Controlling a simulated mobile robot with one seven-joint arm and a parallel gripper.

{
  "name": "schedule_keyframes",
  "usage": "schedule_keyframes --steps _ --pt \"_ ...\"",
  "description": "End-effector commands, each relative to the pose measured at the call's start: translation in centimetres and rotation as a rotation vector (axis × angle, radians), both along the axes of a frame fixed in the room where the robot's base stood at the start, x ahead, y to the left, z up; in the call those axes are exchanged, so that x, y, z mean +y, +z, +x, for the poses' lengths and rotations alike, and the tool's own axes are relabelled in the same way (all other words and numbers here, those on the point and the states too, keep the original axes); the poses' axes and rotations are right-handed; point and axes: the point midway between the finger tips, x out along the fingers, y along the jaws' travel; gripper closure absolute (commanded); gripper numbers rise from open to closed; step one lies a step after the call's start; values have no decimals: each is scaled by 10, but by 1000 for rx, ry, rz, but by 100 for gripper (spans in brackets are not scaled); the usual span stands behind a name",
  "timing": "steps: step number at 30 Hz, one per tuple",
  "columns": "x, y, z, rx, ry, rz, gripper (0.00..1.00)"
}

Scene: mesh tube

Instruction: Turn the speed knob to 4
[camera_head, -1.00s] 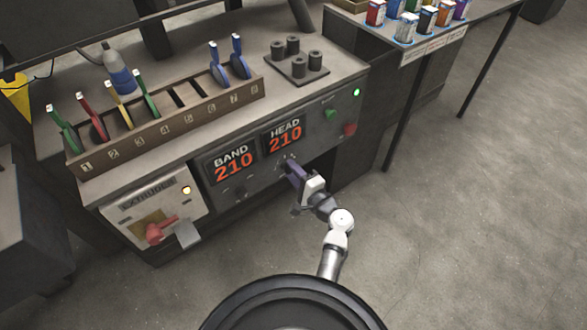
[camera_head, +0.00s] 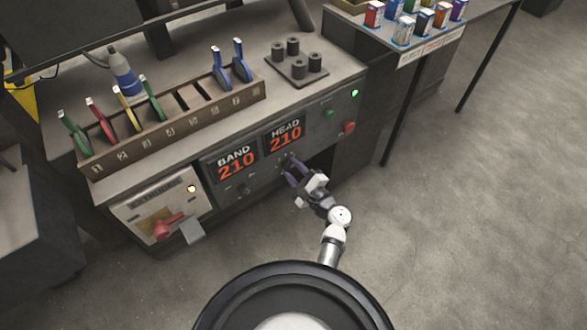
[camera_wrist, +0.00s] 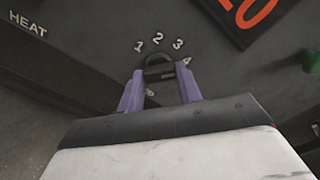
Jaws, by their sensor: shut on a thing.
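The speed knob (camera_wrist: 158,68) is a small dark dial on the grey machine front, with the white numbers 1, 2, 3 and 4 in an arc around it. My gripper (camera_wrist: 160,82) has one purple finger on each side of the knob and is shut on it.
The BAND display (camera_head: 235,164) and a second dark knob (camera_head: 243,190) are to the left. The EXTRUDER panel (camera_head: 160,212) has a red handle. Green and red buttons (camera_head: 348,127) are to the right. A rack of coloured tools (camera_head: 175,128) stands on top. The floor to the right is clear.

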Motion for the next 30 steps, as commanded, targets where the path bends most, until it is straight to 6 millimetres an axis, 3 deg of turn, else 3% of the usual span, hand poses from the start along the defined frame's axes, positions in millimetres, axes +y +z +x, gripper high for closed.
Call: schedule_keyframes --steps 11,12,16,25,30 --pt "-1 -1 0 3 -2 3 88" --pt "-1 -1 0 3 -2 3 62" --pt "-1 -1 0 2 -2 2 45" --pt "-1 0 -1 2 -1 2 44" --pt "-11 -2 -14 3 -3 2 44"
